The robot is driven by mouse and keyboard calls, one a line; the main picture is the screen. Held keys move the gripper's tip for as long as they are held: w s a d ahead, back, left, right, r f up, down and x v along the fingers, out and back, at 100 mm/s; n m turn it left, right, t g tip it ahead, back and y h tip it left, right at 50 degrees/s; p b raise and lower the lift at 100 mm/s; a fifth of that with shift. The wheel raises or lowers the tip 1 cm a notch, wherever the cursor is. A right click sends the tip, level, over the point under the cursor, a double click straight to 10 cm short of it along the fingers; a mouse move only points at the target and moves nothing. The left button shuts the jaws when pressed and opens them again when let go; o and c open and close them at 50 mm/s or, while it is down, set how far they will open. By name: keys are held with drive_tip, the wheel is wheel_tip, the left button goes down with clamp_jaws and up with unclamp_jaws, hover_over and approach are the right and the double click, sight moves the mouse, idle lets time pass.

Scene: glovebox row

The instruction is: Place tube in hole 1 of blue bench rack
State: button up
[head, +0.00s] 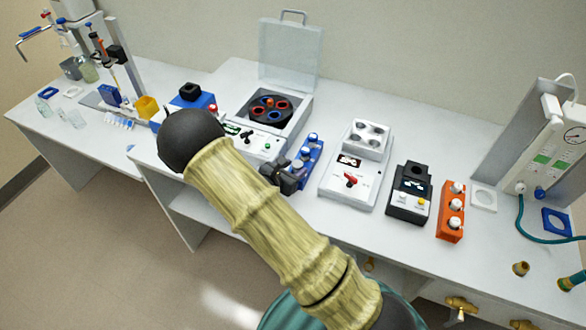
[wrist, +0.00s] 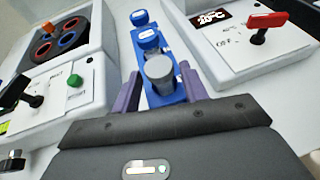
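The blue bench rack (head: 313,165) stands between the centrifuge and the white heater block. In the wrist view the rack (wrist: 183,92) runs away from me, with two blue-capped tubes (wrist: 148,39) at its far end. A grey-topped tube (wrist: 160,72) stands at the near end of the rack. My gripper (wrist: 160,78) is open, with its purple fingers on either side of this tube and narrow gaps showing beside it. In the head view my gripper (head: 284,178) is at the rack's near end, partly behind my arm. The hole under the grey-topped tube is hidden.
The open-lidded centrifuge (head: 285,115) is left of the rack, and the white heater block (head: 352,182) is close on the right. Further right are a black device (head: 409,192) and an orange rack (head: 451,212) with white-capped tubes. Clear bench lies in front of the heater block.

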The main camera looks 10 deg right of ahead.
drive_tip(key=shift+o, duration=0.4)
drive_tip(key=shift+r, duration=0.2)
drive_tip(key=shift+s+a, duration=0.2)
drive_tip(key=shift+a, duration=0.05)
drive_tip(key=b+v, duration=0.2)
drive_tip(key=v, duration=0.9)
drive_tip(key=shift+r, duration=0.15)
drive_tip(key=shift+s+a, duration=0.1)
drive_tip(key=shift+s, duration=0.05)
